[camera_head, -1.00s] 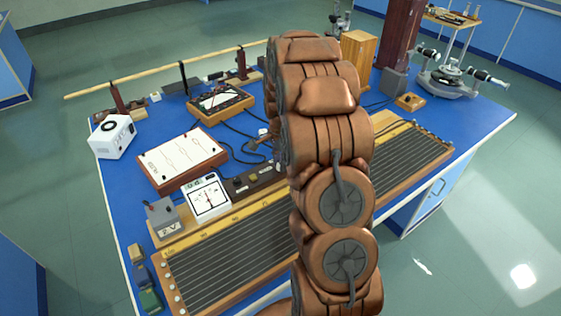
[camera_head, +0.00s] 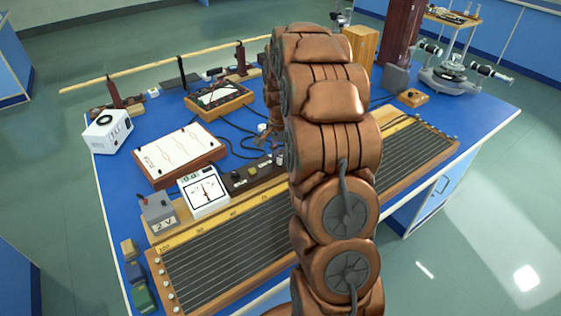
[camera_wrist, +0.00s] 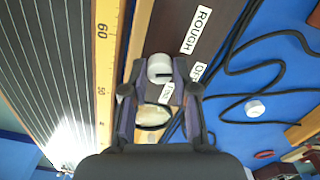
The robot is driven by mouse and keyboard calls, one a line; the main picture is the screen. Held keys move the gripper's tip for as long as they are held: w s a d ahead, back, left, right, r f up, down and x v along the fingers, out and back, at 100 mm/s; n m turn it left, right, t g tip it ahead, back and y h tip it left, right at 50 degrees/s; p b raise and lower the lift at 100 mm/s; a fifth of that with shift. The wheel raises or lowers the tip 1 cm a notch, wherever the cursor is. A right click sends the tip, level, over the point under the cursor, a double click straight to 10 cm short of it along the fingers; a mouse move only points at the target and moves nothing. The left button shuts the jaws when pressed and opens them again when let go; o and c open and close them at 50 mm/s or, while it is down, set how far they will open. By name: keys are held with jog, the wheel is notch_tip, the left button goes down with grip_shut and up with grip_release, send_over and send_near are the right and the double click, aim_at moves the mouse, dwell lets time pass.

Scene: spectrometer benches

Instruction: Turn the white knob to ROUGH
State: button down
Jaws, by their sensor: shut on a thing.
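The white knob (camera_wrist: 160,67) shows in the wrist view between the fingertips of my gripper (camera_wrist: 164,74), on a dark brown panel. My gripper is shut on it, one finger on each side. A dark mark shows on the knob, but I cannot surely tell which label it points at. The ROUGH label (camera_wrist: 197,30) lies up and right of the knob. An OFF label (camera_wrist: 198,71) is partly hidden by the right finger. A small third label (camera_wrist: 168,89) shows between the fingers. In the head view my arm largely hides my gripper.
A long wire board with a yellow scale (camera_wrist: 104,60) runs beside the panel. Black cables (camera_wrist: 245,40) loop over the blue bench on the other side. In the head view a white meter (camera_head: 204,191) and a white-topped board (camera_head: 177,151) stand left of my arm.

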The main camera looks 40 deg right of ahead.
jog(key=n+b, duration=0.3)
jog(key=shift+f+n, duration=0.2)
jog(key=shift+n, duration=0.1)
jog(key=n+b, duration=0.2)
jog(key=n, duration=0.2)
jog(key=shift+r, duration=0.15)
jog(key=shift+n+b, duration=0.35)
jog(key=shift+n, duration=0.05)
jog(key=c, duration=0.9)
grip_release()
notch_tip(320, 180, up, 12)
jog(key=shift+r, duration=0.1)
